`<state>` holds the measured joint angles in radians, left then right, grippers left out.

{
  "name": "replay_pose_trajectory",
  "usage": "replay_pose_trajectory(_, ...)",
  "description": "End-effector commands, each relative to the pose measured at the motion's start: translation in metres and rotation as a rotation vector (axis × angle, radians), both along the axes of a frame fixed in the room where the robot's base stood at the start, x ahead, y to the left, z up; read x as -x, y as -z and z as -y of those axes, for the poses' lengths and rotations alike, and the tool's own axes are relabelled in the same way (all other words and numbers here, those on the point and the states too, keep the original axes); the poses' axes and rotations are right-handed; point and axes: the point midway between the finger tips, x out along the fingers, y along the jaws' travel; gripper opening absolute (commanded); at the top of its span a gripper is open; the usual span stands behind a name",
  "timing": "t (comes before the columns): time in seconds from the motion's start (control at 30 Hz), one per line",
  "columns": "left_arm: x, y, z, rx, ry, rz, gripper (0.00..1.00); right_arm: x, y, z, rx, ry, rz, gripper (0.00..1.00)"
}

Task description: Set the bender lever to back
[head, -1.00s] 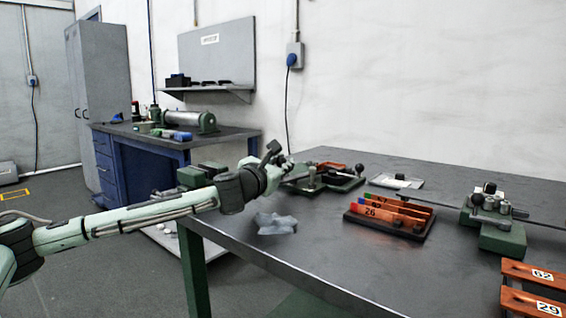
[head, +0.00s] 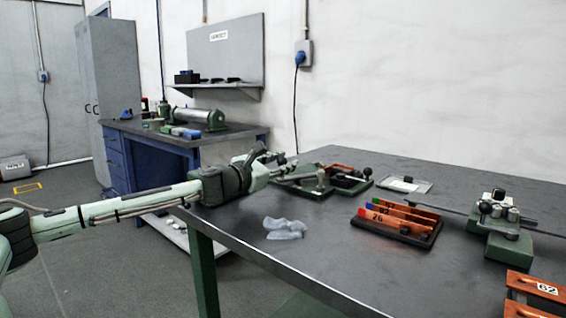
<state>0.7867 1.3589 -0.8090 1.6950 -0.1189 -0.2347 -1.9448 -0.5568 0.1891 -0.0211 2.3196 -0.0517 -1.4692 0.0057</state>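A green-based fixture with metal posts, a black knob and a long flat bar, which looks like the bender (head: 510,243), stands at the right of the grey workbench. Its bar, which may be the lever (head: 440,208), reaches out to the left over the bench. My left gripper (head: 278,160) is over the bench's far left corner, beside another green fixture (head: 320,183) with posts and a black-knobbed handle. It is well apart from the right fixture. Its fingers are small and partly overlapped, so their opening is unclear. My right gripper is not in view.
A black rack with orange numbered pieces (head: 397,220) sits mid-bench. A crumpled pale cloth (head: 284,228) lies near the left edge. A small tray (head: 404,185) lies behind the rack. Orange numbered holders (head: 535,288) are at front right.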

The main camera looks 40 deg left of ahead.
Motion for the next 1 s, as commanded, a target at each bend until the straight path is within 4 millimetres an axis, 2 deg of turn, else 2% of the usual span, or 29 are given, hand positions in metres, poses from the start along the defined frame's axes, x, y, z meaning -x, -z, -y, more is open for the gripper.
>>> replay_pose_trajectory(0.47, 0.006, 0.002, -0.002, -0.001, -0.004, -0.003, 0.43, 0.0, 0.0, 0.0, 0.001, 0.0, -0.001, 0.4)
replay_pose_trajectory(1.0, 0.069, 0.002, -0.005, -0.015, -0.007, -0.007, 0.43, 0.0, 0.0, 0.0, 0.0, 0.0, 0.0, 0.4)
